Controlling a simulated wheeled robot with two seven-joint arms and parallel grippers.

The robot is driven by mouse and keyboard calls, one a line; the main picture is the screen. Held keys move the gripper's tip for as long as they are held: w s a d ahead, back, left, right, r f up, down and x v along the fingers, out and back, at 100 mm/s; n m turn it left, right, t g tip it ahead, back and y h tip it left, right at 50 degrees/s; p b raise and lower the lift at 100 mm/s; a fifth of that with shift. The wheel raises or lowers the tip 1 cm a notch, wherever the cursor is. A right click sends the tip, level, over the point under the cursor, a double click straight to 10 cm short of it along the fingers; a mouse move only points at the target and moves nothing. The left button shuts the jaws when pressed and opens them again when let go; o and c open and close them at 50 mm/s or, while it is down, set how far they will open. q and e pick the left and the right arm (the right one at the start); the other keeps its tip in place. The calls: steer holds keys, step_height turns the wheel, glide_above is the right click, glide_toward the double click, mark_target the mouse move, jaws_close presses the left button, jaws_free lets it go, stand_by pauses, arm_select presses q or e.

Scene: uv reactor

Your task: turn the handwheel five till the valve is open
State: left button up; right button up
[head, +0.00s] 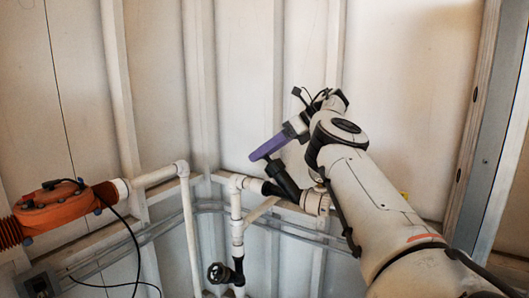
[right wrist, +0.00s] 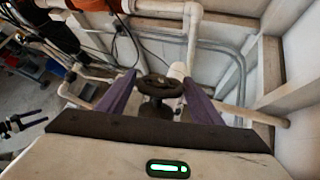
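A dark handwheel (right wrist: 160,84) shows in the right wrist view, on top of a black valve body. It lies between the two purple fingers of my right gripper (right wrist: 161,79). The fingers stand apart, one on each side of the wheel; I cannot tell whether they touch it. In the head view my right gripper (head: 262,153) comes from the upper right, above the black valve body (head: 283,180) on the white pipe. There the wheel is hidden by the finger. I see no number on the wheel.
An orange unit (head: 68,208) with a black cable stands at the left. A second dark round handwheel (head: 216,273) sits lower down by a white vertical pipe (head: 237,215). Grey conduits run along the ribbed wall behind. The wall space above the orange unit is clear.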

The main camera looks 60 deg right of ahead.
steer(key=o, duration=0.3)
steer(key=p+v, duration=0.2)
steer(key=v, duration=0.8)
steer(key=shift+s+d, duration=0.1)
steer(key=shift+s, duration=0.05)
